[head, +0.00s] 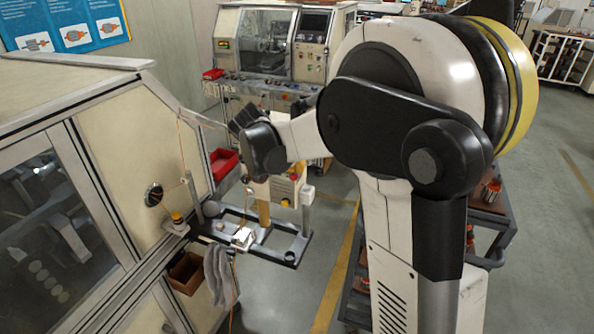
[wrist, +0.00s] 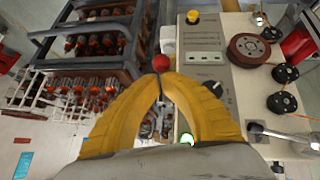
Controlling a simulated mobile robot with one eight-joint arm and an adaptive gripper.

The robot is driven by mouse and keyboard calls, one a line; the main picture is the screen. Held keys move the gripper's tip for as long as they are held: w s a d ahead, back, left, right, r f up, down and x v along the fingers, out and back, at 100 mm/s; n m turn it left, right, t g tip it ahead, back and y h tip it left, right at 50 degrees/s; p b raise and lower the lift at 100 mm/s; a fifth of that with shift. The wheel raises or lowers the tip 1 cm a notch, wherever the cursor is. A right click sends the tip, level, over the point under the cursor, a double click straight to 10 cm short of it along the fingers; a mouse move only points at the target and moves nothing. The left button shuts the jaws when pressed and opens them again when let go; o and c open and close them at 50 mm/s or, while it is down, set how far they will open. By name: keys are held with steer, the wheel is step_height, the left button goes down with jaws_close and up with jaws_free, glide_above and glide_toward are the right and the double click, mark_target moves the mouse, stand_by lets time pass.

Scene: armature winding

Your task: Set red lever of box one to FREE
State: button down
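The red lever's round knob (wrist: 161,62) shows right at my fingertips in the wrist view, beside the left edge of a cream control box (wrist: 215,62). The knob's lower edge meets the tips; most of the lever's stem is hidden. My gripper (wrist: 161,76) has its two yellow fingers drawn together with only a narrow gap. I cannot tell whether they pinch the stem or only stand against the knob. In the head view a cream box (head: 287,190) with red buttons stands below my dark wrist; the fingertips are hard to make out. The FREE marking is not legible.
A rack of red-brown parts (wrist: 95,45) stands close on the left. In the head view a large cream machine (head: 125,150) fills the left side.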

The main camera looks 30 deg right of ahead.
mark_target(294, 179)
steer(key=f+h+b, duration=0.1)
steer(key=b, duration=0.1)
steer(key=f+t+h+b, duration=0.1)
steer(key=f+b, duration=0.1)
steer(key=a+f+t+h+b, duration=0.1)
steer(key=b, duration=0.2)
steer(key=shift+s+f, duration=0.3)
steer(key=shift+f, duration=0.05)
steer(key=h+b, duration=0.1)
steer(key=t+b, duration=0.1)
steer(key=b, duration=0.1)
steer(key=shift+d+f+h, duration=0.15)
steer(key=shift+f+h, duration=0.2)
steer(key=shift+h, duration=0.05)
steer(key=shift+r, duration=0.1)
steer(key=shift+r+p, duration=0.55)
steer(key=shift+r, duration=0.15)
